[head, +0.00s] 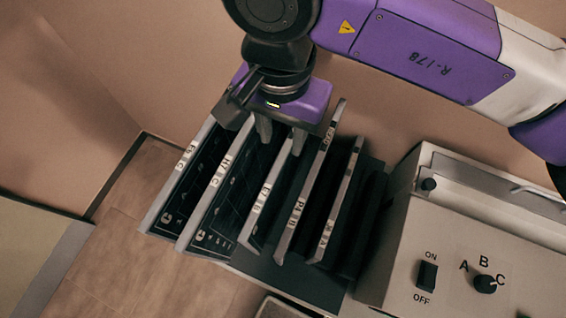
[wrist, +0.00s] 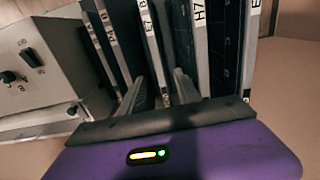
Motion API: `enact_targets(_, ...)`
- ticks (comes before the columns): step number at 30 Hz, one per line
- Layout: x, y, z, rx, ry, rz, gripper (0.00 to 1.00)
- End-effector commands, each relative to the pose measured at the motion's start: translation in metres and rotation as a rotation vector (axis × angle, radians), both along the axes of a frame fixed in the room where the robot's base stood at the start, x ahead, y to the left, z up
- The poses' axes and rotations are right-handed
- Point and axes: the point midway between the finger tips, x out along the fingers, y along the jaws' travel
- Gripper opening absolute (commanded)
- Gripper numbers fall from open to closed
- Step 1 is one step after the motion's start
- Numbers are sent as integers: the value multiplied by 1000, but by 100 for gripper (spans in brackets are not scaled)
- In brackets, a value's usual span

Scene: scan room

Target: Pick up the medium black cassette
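Several dark, thin cassettes with pale labelled edges stand side by side in a row. My gripper (head: 281,142) is above the row, pointing down, with one finger on each side of the third cassette from the left (head: 262,200). That cassette also shows in the wrist view (wrist: 152,48) between my fingers (wrist: 160,80), with a gap visible beside it, so the gripper looks open. Two larger grid-faced cassettes (head: 178,185) stand at the left. Narrower ones (head: 298,205) stand to the right. I cannot tell for certain which is the medium one.
The cassettes stand on a dark rack base (head: 290,280). A beige control box (head: 440,240) with a switch and a knob stands close on the right. The wall is behind my gripper. Wooden floor (head: 130,205) is open at the lower left.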

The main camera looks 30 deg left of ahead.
Motion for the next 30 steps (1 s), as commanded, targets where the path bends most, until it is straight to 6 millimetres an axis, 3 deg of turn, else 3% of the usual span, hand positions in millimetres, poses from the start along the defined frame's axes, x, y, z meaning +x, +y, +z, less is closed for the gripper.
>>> enact_targets(19,-1,-2,-66,0,3,-2,39)
enact_targets(29,0,-2,-73,0,0,0,39)
enact_targets(30,0,-2,-73,0,0,0,31)
